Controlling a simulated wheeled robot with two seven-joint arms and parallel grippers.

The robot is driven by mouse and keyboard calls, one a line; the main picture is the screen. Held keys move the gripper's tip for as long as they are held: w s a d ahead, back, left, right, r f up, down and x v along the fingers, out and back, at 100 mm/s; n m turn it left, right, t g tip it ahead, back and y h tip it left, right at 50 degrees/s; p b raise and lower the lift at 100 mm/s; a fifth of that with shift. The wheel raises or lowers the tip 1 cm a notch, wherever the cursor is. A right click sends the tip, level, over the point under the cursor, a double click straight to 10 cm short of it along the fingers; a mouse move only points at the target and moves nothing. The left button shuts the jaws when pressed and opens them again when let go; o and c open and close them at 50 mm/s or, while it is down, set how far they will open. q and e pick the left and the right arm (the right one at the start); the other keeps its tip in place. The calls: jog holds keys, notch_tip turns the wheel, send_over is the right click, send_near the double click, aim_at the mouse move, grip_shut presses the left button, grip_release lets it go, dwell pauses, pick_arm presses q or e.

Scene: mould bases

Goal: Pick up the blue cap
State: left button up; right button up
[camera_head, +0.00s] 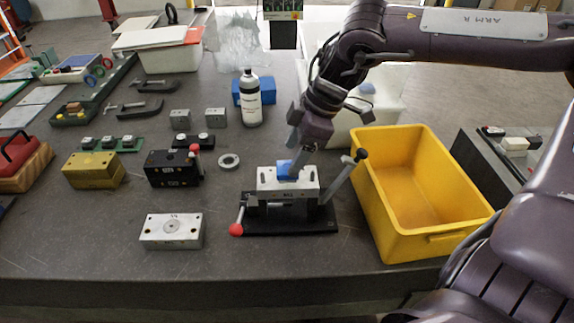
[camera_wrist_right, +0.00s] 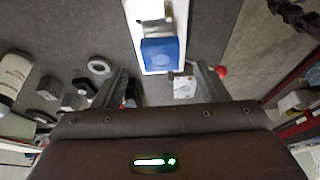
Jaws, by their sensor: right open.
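The blue cap (camera_head: 287,169) sits on top of a light metal mould base (camera_head: 272,187), which rests in a black clamp fixture. In the right wrist view the blue cap (camera_wrist_right: 160,50) lies on the bright block, ahead of the fingers and roughly centred between them. My right gripper (camera_head: 300,158) is above and close to the cap, pointing down. Its fingers (camera_wrist_right: 158,82) are apart with nothing between them. I cannot tell in the head view whether a finger touches the cap. My left gripper is not in view.
The fixture has a red-knobbed lever (camera_head: 236,230) at left and a black-knobbed lever (camera_head: 361,154) at right. A yellow bin (camera_head: 440,243) stands close on the right. Metal block (camera_head: 171,231), black block (camera_head: 172,170) and a ring (camera_head: 229,160) lie left. The front table edge is clear.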

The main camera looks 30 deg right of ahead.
aim_at(285, 167)
jog(key=shift+x, duration=1.6)
jog(key=c, duration=1)
jog(key=shift+r, duration=0.1)
jog(key=shift+c, duration=0.2)
